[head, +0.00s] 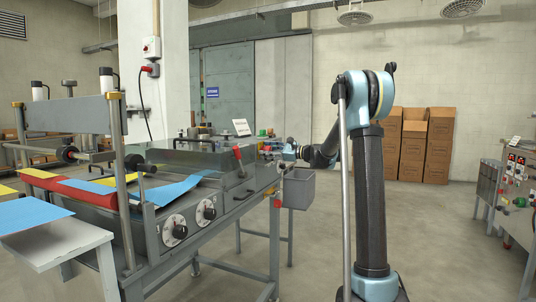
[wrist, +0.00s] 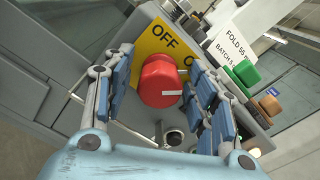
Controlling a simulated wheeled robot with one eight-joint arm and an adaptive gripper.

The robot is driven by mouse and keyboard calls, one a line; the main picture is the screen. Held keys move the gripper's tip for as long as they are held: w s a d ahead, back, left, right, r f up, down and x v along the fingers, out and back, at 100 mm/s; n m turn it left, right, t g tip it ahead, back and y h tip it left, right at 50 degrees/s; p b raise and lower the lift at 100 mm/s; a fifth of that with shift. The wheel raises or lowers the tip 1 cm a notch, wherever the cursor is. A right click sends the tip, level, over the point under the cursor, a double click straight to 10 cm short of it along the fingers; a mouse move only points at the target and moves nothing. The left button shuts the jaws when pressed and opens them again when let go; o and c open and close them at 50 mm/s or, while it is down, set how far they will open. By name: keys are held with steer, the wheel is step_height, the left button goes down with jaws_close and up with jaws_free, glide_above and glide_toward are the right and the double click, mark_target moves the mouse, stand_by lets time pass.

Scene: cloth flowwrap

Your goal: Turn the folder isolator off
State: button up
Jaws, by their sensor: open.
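The folder isolator is a red rotary knob (wrist: 158,80) on a yellow plate (wrist: 152,42) in the wrist view. "OFF" is printed on the plate above the knob, and a second label starting with "O" is partly hidden by the right finger. A white pointer mark on the knob points right in the picture, not at "OFF". My gripper (wrist: 160,68) is open, with its blue-padded fingers on either side of the knob. I cannot tell whether they touch it. In the head view my gripper (head: 287,150) is at the machine's far right end, where the knob is not clearly visible.
Green (wrist: 243,73) and brown (wrist: 269,104) buttons and a lettered sign (wrist: 235,45) sit right of the knob. In the head view a grey bin (head: 298,188) hangs below my gripper. A red-handled lever (head: 238,158) stands left of it.

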steer(key=c, duration=1.1)
steer(key=n, duration=0.4)
steer(key=shift+n, duration=0.3)
steer(key=n, duration=0.4)
steer(key=shift+n, duration=0.3)
steer(key=n, duration=0.4)
steer(key=shift+s+f+n, duration=0.1)
steer(key=shift+n, duration=2.3)
